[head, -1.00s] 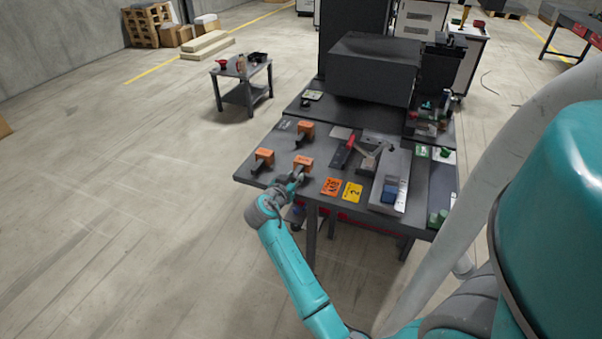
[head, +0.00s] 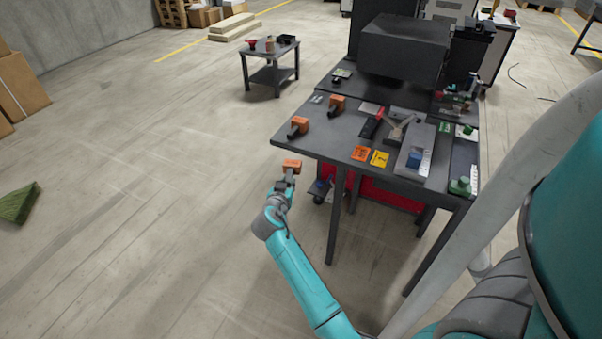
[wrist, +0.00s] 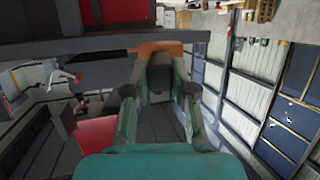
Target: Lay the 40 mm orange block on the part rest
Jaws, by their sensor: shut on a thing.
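My gripper (head: 287,178) is shut on an orange block (head: 291,164) with a dark part below it. It holds the block in the air, just off the left front edge of the dark workbench (head: 330,147). In the wrist view the orange block (wrist: 150,47) shows beyond the fingers of my gripper (wrist: 160,66), with a dark piece between them. Two similar orange blocks on dark pieces stand on the bench, one near the left edge (head: 299,124) and one farther back (head: 337,103). I cannot tell which item is the part rest, nor read block sizes.
A small side table (head: 270,53) stands behind. The floor to the left is open.

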